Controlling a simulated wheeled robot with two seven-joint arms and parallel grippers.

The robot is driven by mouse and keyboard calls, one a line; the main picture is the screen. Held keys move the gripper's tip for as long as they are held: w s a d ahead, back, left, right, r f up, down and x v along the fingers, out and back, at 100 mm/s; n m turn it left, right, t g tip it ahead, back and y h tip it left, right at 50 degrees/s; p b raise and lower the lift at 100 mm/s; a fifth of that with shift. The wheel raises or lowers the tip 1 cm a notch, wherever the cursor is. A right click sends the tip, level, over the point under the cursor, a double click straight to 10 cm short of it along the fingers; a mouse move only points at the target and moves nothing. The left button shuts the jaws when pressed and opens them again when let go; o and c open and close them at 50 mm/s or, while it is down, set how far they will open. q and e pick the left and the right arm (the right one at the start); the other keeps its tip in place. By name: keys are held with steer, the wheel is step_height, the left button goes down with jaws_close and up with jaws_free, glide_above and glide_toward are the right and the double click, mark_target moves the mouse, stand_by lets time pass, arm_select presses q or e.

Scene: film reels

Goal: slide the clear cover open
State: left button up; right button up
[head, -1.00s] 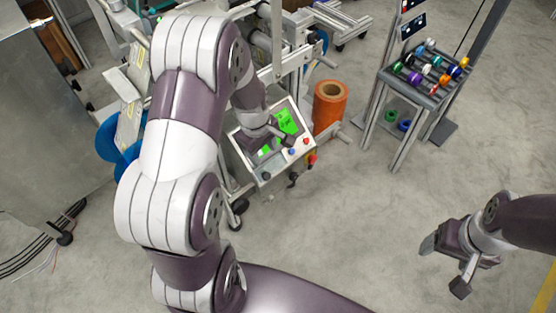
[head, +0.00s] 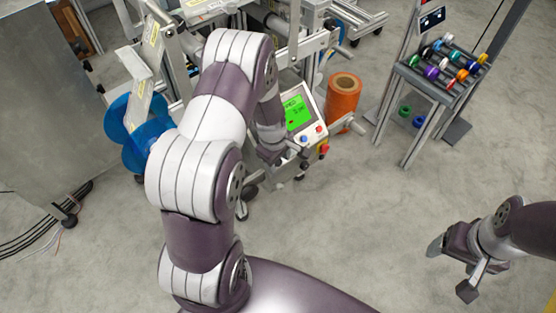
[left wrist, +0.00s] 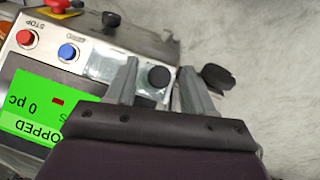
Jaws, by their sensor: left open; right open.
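The machine's control panel (head: 302,118) shows beyond my left arm, with a lit green screen (head: 295,113). In the left wrist view the panel appears upside down, with a red button (left wrist: 25,38), a blue button (left wrist: 67,52) and the green screen (left wrist: 35,107). A shiny, pale patch (left wrist: 104,66) beside the left fingers may be the clear cover; I cannot tell for sure. My left gripper (left wrist: 158,76) is open at the panel's edge, its fingers on either side of a black knob (left wrist: 159,77); contact is unclear. My right gripper (head: 452,268) is open and empty over the floor.
An orange roll (head: 344,95) stands right of the panel. Blue reels (head: 145,135) are left of my left arm. A rack of coloured spools (head: 442,72) stands at the upper right. A grey cabinet (head: 45,110) is at the left.

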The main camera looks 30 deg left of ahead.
arm_select(q)
steer(key=shift+c, duration=0.4)
jaws_close()
steer(key=a+r+p, duration=0.1)
steer(key=w+a+r+p, duration=0.1)
steer(key=r+p, duration=0.1)
steer(key=shift+a, duration=0.3)
steer(key=shift+f, duration=0.15)
steer(key=shift+o, duration=0.4)
jaws_free()
